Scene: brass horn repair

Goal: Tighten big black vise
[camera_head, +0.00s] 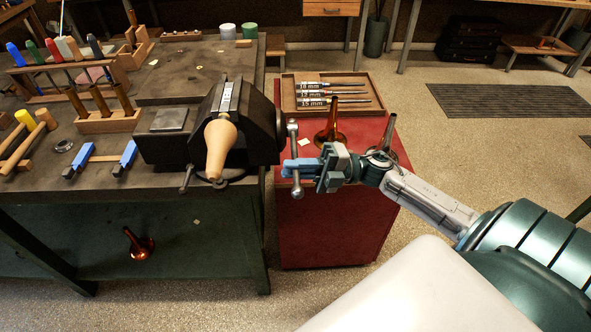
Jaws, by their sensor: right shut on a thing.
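The big black vise (252,128) is mounted at the right edge of the dark workbench. A tan, cone-shaped wooden piece (219,142) sits at its jaws and points toward me. The vise's steel handle bar (293,140) stands nearly upright at the vise's right end, with a round knob at top and bottom. My right gripper (293,168) has blue fingers and comes in from the right. It is shut on the lower half of the handle bar. My left gripper is out of view.
A red cabinet (330,235) stands right of the bench, under my right gripper. On it are a wooden tray (373,108) of labelled tools and dark mouthpiece-like horn pieces (330,134). Screwdrivers, a tool block (112,122) and blue-ended tools crowd the bench's left. Another horn piece (138,245) lies below.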

